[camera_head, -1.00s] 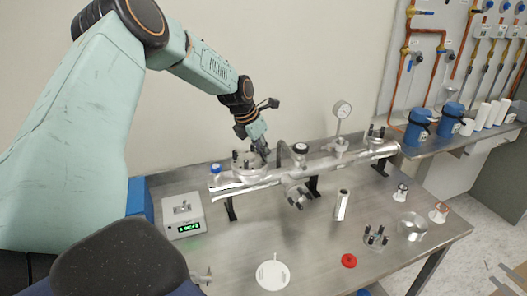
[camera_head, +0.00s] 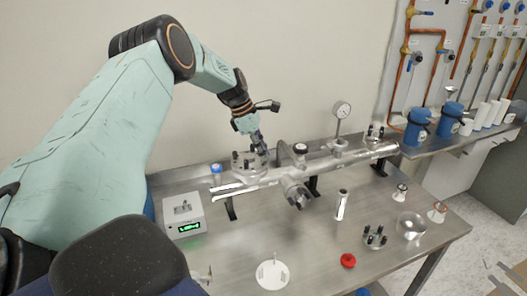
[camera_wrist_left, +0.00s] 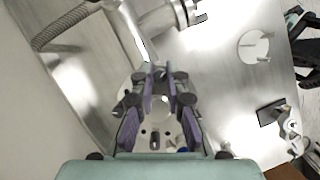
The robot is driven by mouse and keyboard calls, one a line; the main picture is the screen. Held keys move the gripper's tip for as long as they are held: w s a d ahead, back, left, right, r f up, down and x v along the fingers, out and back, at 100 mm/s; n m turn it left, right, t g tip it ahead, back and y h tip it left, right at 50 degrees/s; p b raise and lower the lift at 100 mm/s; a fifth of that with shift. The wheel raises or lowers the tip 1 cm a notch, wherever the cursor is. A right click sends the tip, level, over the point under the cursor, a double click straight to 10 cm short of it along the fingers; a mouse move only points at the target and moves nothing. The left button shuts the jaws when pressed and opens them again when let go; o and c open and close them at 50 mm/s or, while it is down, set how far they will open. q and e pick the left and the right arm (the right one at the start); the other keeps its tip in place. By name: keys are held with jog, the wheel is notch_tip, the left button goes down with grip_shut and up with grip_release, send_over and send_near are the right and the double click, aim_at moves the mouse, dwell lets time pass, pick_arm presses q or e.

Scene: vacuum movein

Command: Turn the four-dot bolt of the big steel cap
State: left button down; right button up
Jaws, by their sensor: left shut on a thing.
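The big steel cap (camera_head: 243,165) sits on the left end of the long steel tube (camera_head: 325,164), with bolts standing up from it. My left gripper (camera_head: 260,146) reaches down to the right side of this cap and is shut on one of its bolts. In the left wrist view the two fingers (camera_wrist_left: 160,74) are close together above the cap's pale round plate (camera_wrist_left: 161,124), which has small dark holes or dots. The held bolt is mostly hidden by the fingers, and its dot marking cannot be read. My right gripper is not in view.
A box with a green display (camera_head: 184,217) is at left. A loose bolted flange (camera_head: 375,237), red knob (camera_head: 348,260) and white disc (camera_head: 272,275) lie in front, with bare steel between.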

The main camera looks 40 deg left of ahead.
pick_arm(q)
jog(key=m+g+b, duration=0.1)
jog(key=m, duration=0.2)
jog(key=shift+a+f+h, duration=0.1)
jog(key=shift+a+h, duration=0.05)
jog(key=shift+h, duration=0.15)
jog(key=shift+w+a+m+g+b, duration=0.1)
jog(key=shift+m+g+b, duration=0.4)
jog(key=shift+m, duration=0.7)
jog(key=shift+m+b, duration=0.4)
jog(key=shift+m, duration=0.1)
jog(key=shift+r, duration=0.2)
jog(key=c, duration=1.4)
grip_release()
jog(key=shift+f, duration=0.1)
jog(key=shift+o, duration=0.2)
jog(key=shift+h, duration=0.3)
